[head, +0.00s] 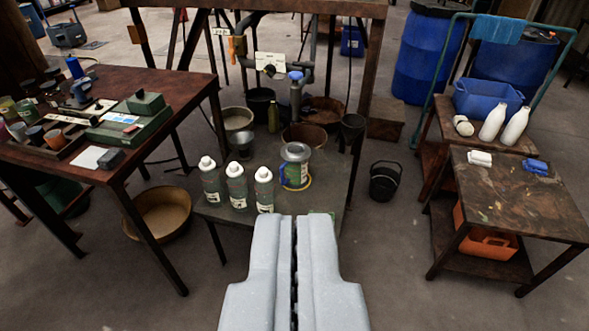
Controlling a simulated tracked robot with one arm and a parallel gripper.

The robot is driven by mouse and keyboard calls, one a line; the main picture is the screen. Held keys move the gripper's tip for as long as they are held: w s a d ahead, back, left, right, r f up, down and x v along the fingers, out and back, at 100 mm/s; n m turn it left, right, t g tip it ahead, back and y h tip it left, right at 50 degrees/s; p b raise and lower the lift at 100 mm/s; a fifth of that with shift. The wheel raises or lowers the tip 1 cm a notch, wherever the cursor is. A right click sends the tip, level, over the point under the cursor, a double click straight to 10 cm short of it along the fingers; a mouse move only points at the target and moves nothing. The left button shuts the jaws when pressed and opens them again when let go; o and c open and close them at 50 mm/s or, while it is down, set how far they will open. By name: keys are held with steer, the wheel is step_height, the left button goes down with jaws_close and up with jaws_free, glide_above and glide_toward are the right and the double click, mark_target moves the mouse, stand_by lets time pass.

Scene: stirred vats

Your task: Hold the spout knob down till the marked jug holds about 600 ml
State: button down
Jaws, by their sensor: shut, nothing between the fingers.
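My gripper (294,220) points forward from the bottom of the head view, its two pale grey fingers shut with nothing between them. It is in front of the low bench (325,200) and appears apart from everything on it. Behind the bench, a dark pipe carries a white plate with a dark round centre (270,66). A grey upright piece with a blue top (295,77) stands below the pipe; I cannot tell whether it is the spout knob. I cannot make out a jug with marks or any liquid level.
Several white-capped bottles (237,185) and a labelled can (295,165) stand on the low bench. A cluttered table (150,165) is at left, a small table (515,200) at right. A black bucket (385,181) and a brown basin (160,213) are on the floor.

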step_height(320, 180, up, 16)
steer(key=p, duration=1.6)
steer(key=shift+f, duration=0.1)
